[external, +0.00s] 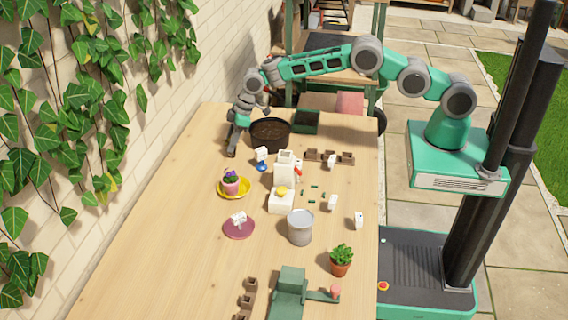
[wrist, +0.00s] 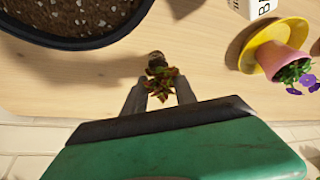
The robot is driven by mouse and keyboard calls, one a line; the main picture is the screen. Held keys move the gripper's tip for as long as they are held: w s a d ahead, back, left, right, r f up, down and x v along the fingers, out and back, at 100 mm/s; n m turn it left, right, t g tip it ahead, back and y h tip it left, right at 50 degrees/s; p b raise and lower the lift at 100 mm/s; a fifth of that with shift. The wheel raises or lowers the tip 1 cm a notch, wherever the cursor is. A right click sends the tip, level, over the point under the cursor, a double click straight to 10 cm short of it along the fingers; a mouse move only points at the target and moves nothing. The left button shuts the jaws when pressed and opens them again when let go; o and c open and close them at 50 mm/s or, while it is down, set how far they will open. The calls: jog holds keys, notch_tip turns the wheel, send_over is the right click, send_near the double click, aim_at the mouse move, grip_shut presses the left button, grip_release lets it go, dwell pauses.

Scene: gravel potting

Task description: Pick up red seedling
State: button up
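The red seedling (wrist: 161,88), a small plant with reddish-green leaves and a brown root plug, lies on the wooden table in the wrist view. My gripper (wrist: 162,84) is open, with one finger on each side of its leaves. The root plug points away from my gripper, beyond the fingertips. I cannot tell whether the fingers touch the leaves. In the external view my gripper (external: 232,152) is low at the table's far left, beside the dark pot, and the seedling is not visible there.
The dark soil-filled pot (wrist: 110,40) is close at the upper left in the wrist view. A white block (external: 284,168), grey can (external: 300,230) and plum saucer (external: 239,231) stand mid-table. The left table strip is clear.

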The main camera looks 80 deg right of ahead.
jog(key=shift+c, duration=0.5)
grip_shut()
dwell(0.8)
